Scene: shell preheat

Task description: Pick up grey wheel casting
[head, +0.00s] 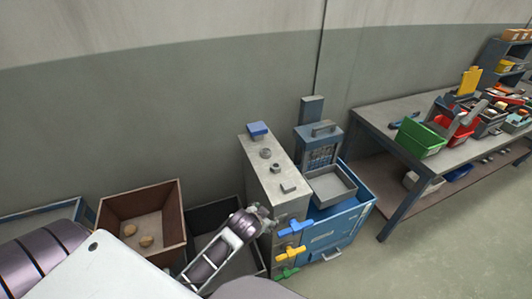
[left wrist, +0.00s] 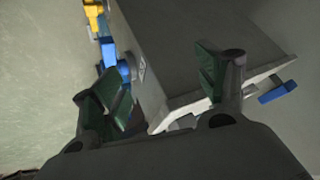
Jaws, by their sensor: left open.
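Several small grey pieces sit on top of a tall grey cabinet (head: 268,200). They include a round grey piece (head: 265,153), a second round grey piece (head: 275,167) and a flat grey piece (head: 289,187). They are too small to tell which is the wheel casting. My left gripper (head: 263,222) is at the cabinet's near left side, below its top. In the left wrist view my left gripper (left wrist: 162,88) is open and empty, its fingers apart with the grey cabinet (left wrist: 195,45) beyond them. No casting shows clearly there. My right gripper is not in view.
Blue, yellow and green valve handles (head: 292,253) stick out at the cabinet's front. A blue unit with a grey tray (head: 331,186) stands to its right. A brown box (head: 165,195) with tan lumps is to the left. A workbench (head: 380,118) with bins is at right.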

